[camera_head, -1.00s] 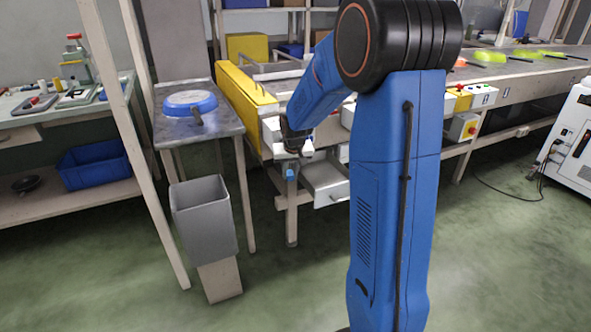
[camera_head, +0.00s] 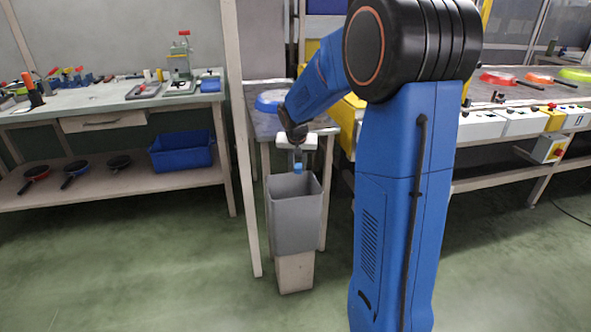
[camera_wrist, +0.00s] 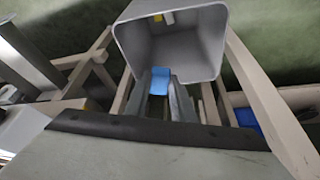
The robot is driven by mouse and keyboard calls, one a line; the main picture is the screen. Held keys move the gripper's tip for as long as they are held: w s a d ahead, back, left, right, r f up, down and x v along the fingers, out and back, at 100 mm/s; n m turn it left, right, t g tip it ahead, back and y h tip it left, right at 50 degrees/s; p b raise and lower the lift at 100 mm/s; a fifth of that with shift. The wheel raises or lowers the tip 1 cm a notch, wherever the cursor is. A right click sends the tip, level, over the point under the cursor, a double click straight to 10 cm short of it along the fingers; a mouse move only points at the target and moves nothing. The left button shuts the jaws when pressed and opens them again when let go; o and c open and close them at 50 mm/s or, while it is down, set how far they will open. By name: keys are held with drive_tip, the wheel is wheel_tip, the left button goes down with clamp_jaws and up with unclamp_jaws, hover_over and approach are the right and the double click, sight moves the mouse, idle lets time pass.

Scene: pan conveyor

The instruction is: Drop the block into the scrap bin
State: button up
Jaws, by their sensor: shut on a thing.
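My gripper (camera_head: 297,161) is shut on a small blue block (camera_head: 298,168), which shows at the fingertips. In the wrist view the block (camera_wrist: 160,80) sits between the two grey fingers (camera_wrist: 160,88). The scrap bin (camera_head: 295,220) is a grey open-topped box on a pale stand. In the head view the block shows just above the bin's back rim. In the wrist view the bin's opening (camera_wrist: 190,45) lies ahead, and the block overlaps its near edge. I cannot tell exactly how far the block is over the opening. Small yellow and blue things (camera_wrist: 166,17) show inside the bin.
A metal side table with a blue pan (camera_head: 270,101) stands behind the bin. A pale post (camera_head: 240,150) rises to its left. A workbench (camera_head: 100,97) with tools stands further left, pans and a blue crate (camera_head: 182,152) below. The conveyor (camera_head: 500,98) is at right.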

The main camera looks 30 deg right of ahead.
drive_tip(key=shift+a+f, duration=0.1)
drive_tip(key=shift+a, duration=0.05)
drive_tip(key=shift+w+f, duration=0.1)
drive_tip(key=shift+f, duration=2.75)
drive_tip(key=o, duration=1.1)
drive_tip(key=shift+c, duration=0.2)
drive_tip(key=v, duration=1.7)
drive_tip(key=shift+r, duration=0.2)
